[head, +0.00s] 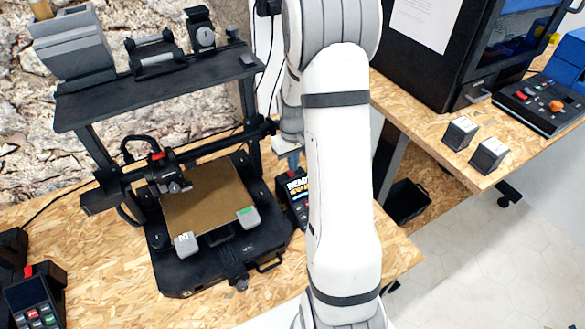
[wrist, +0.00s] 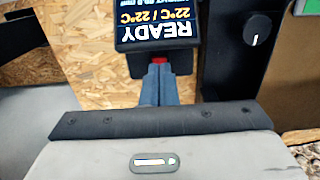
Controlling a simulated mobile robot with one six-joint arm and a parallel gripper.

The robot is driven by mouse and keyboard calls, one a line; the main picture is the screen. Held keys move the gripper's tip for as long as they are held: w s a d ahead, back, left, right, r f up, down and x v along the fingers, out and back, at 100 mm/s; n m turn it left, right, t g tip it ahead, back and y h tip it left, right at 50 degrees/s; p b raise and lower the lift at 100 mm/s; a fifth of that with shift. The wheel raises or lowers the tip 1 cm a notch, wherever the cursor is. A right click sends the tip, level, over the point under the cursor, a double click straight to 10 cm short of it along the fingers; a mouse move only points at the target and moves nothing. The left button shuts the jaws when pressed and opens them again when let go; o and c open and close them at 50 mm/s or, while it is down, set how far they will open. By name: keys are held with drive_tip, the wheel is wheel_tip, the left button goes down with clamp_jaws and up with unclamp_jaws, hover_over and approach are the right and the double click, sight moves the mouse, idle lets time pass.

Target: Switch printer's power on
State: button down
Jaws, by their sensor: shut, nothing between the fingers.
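The black 3D printer (head: 215,262) stands on the wooden bench, with its brown bed and gantry in view. Its small display (head: 297,187) at the right side is partly hidden by my arm. In the wrist view the display (wrist: 157,24) is lit and appears upside down, reading READY and 22°C / 22°C. A small red part (wrist: 158,59), perhaps the power switch, shows at the display's edge. My gripper (wrist: 158,70) is shut and empty, its fingertips right at the red part. I cannot tell whether they press it. In the head view my gripper (head: 293,162) points down beside the display.
A dark device with a keypad (head: 35,305) sits at the lower left. A black enclosed machine (head: 425,50), two small dark blocks and a control box (head: 540,103) with an orange knob stand on the right bench. A gap separates the benches.

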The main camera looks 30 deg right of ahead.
sight(293, 176)
drive_tip(key=shift+f, duration=1.45)
drive_tip(key=shift+s+f+t+b, duration=0.1)
drive_tip(key=shift+f+t+b, duration=0.25)
drive_tip(key=shift+b, duration=0.4)
drive_tip(key=shift+r, duration=0.25)
drive_tip(key=shift+p, duration=0.3)
drive_tip(key=shift+w+r, duration=0.2)
drive_tip(key=shift+w, duration=0.6)
drive_tip(key=shift+r, duration=0.1)
